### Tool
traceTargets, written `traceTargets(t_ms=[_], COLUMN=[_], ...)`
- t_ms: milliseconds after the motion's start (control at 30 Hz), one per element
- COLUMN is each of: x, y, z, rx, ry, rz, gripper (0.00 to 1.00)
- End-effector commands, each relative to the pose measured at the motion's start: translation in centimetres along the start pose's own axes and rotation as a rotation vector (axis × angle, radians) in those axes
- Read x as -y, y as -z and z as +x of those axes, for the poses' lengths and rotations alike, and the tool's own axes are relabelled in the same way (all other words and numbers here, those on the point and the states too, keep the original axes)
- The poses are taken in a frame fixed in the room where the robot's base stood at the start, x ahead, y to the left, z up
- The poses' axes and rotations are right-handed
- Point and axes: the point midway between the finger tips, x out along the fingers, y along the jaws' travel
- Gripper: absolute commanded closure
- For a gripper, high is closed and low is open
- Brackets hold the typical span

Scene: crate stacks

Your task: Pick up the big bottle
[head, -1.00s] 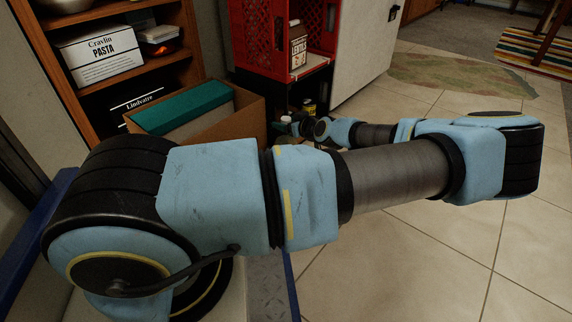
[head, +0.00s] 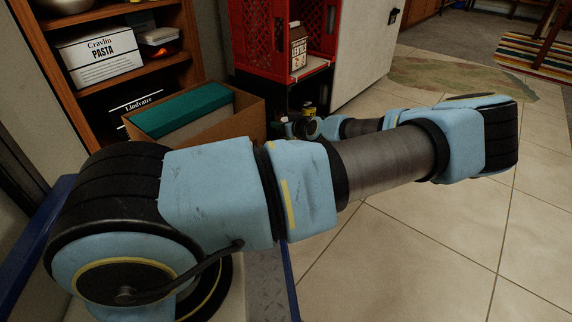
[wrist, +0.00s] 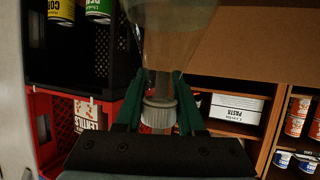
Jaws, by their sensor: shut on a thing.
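The big bottle (wrist: 172,38) is clear, with a ribbed whitish cap (wrist: 160,114), and shows large in the wrist view, cap toward the bottom of the picture. My gripper (wrist: 160,98) has its two green fingers on either side of the bottle's neck, shut on it. The bottle's far end runs out of the top of the wrist view. In the head view my own arm crosses the middle, and the bottle cannot be made out clearly there.
A cardboard box (head: 252,122) with a green-topped item stands left of my arm's end. A red crate (head: 322,30) holding a lentils box (head: 298,50) is above a dark crate. A wooden shelf (head: 180,65) holds a pasta box (head: 100,57). Tiled floor (head: 400,250) is clear at right.

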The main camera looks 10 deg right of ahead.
Motion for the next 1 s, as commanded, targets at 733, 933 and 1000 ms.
traceTargets(t_ms=[733, 933, 1000], x=[0.05, 0.06, 0.06], y=[-0.02, -0.03, -0.03], z=[0.00, 0.00, 0.00], rx=[0.001, 0.001, 0.001], ry=[0.001, 0.001, 0.001], rz=[0.000, 0.001, 0.001], gripper=[1.00, 1.00, 1.00])
